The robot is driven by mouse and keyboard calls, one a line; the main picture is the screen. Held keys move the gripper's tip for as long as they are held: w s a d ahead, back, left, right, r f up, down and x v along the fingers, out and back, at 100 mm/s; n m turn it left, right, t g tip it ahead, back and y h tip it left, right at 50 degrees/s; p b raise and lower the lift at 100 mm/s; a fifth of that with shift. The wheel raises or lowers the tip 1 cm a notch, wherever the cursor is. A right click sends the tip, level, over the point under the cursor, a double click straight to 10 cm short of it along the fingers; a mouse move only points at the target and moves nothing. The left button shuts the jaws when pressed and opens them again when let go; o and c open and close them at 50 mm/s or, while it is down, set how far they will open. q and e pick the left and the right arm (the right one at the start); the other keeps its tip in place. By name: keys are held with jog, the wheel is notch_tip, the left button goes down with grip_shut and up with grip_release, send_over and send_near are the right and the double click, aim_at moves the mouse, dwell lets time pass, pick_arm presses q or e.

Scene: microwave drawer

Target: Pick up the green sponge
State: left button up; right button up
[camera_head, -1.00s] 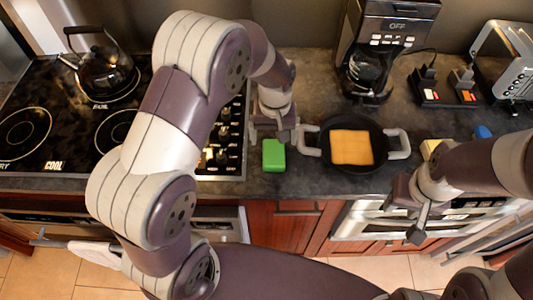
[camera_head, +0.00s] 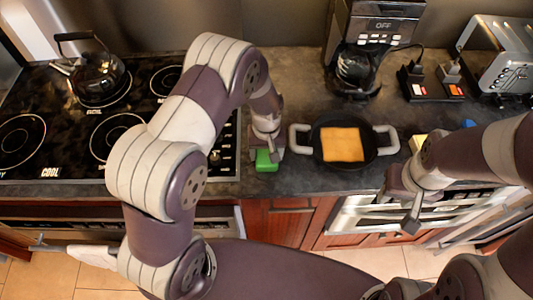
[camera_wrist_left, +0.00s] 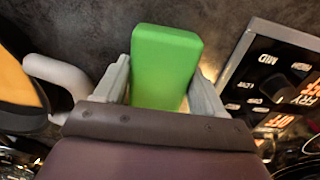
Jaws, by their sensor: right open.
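The green sponge (camera_head: 265,163) lies on the dark counter between the stove and the pan, partly hidden by my left gripper (camera_head: 267,152). In the left wrist view the sponge (camera_wrist_left: 165,62) sits between the two fingers of my left gripper (camera_wrist_left: 163,85). The fingers stand on either side of it, with a small gap showing at the right finger, so the gripper looks open. My right gripper (camera_head: 399,205) is open and empty, in front of the counter edge at the right.
A black pan (camera_head: 373,145) with pale handles holds a yellow-orange slab (camera_head: 343,144), close to the right of my left gripper. The stove (camera_head: 70,135) with a kettle (camera_head: 98,76) is at the left. A coffee maker (camera_head: 368,40) and toaster (camera_head: 500,55) stand behind.

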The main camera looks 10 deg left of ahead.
aim_at(267, 151)
pick_arm(q)
jog(key=shift+w+r, duration=0.1)
jog(key=shift+r, duration=0.25)
notch_tip(267, 151, up, 3)
jog(key=shift+f+b, duration=0.1)
jog(key=shift+b, duration=0.65)
jog(key=s+d+r+b, duration=0.2)
jog(key=d+r, duration=0.5)
jog(key=d, duration=0.4)
jog(key=shift+s+d+r+b, duration=0.15)
jog(key=shift+s+r+b, duration=0.2)
jog(key=shift+s, duration=0.2)
